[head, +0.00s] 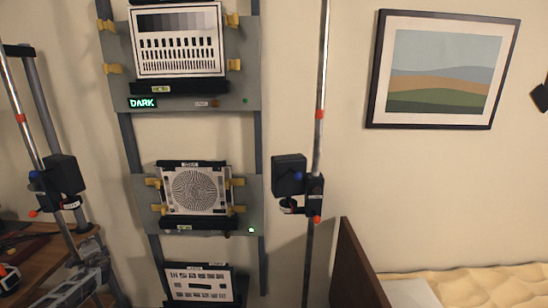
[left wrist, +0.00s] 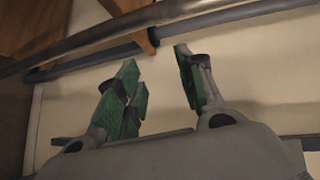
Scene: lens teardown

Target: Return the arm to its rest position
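My left gripper (head: 80,281) shows at the lower left of the head view, in front of the wooden shelf and near the foot of a metal pole. In the left wrist view its two green-padded fingers (left wrist: 157,65) stand apart with nothing between them, so it is open and empty. Pale wall and dark rails lie beyond the fingers. My right gripper is in neither view.
A rack holds an upper chart (head: 178,50), a round-patterned chart (head: 198,190) and a lower chart (head: 200,284). Poles with black clamp boxes (head: 289,175) flank it. A wooden shelf (head: 30,262) is close on the left. A framed picture (head: 440,70) hangs right.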

